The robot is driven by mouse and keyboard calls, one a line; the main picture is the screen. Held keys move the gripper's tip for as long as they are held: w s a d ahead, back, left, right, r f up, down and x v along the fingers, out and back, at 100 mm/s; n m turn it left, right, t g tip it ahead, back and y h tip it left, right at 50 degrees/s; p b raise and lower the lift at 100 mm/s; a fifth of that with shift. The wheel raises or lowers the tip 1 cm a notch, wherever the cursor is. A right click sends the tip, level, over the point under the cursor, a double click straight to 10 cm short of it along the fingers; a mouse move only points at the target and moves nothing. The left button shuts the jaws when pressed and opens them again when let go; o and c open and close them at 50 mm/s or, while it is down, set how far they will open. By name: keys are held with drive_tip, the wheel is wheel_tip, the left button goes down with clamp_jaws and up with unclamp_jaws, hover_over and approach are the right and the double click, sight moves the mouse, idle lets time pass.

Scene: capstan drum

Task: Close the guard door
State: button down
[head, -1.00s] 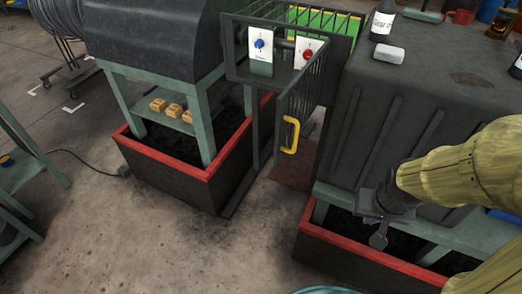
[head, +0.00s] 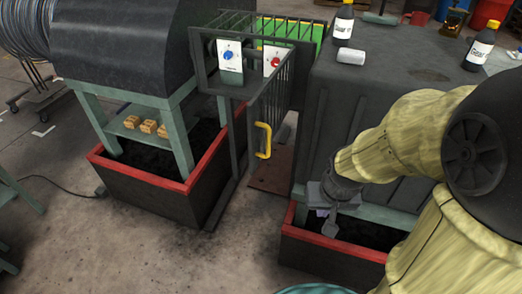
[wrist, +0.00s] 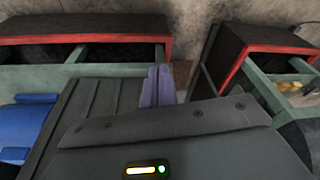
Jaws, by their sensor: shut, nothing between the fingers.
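The guard door (head: 268,104) is a dark barred panel with a yellow handle (head: 264,141). It stands swung out toward me, at an angle to the dark guard frame (head: 238,130), between the two machines. My gripper (head: 330,229) points down in front of the right machine, to the right of the handle and lower in the picture. It is clear of the door. Its fingers are shut and empty; they also show in the wrist view (wrist: 157,87). I cannot make out the door or its handle in the wrist view.
The dark right machine (head: 365,115) stands close behind my arm, with bottles and a white block on top. Red-edged trays (head: 335,247) lie under both machines. Two switch boxes, one with a blue knob (head: 229,60), sit on the guard frame. The floor in front is open.

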drive_tip(key=w+a+r+m+y+p, duration=0.2)
drive_tip(key=w+m, duration=0.5)
drive_tip(key=m, duration=0.4)
drive_tip(key=w+a+r+m+t+y+p, duration=0.1)
drive_tip(key=w+a+r+m+y+p, duration=0.1)
drive_tip(key=w+r+m+y+p, duration=0.3)
drive_tip(key=w+m+y+p, duration=0.1)
drive_tip(key=w+m+p, duration=0.2)
drive_tip(key=m+p, duration=0.1)
drive_tip(key=shift+a+r+m, duration=0.15)
drive_tip(key=shift+r+m, duration=0.05)
drive_tip(key=shift+m, duration=0.7)
drive_tip(key=p, duration=0.3)
approach(253, 155)
wheel_tip(253, 155, down, 3)
drive_tip(key=a, duration=0.1)
drive_tip(key=a+p, duration=0.1)
drive_tip(key=w+a, duration=0.1)
drive_tip(key=shift+f+p, duration=0.3)
drive_tip(key=shift+f, duration=0.05)
drive_tip(key=shift+w+a+f, duration=0.1)
drive_tip(key=shift+a, duration=0.35)
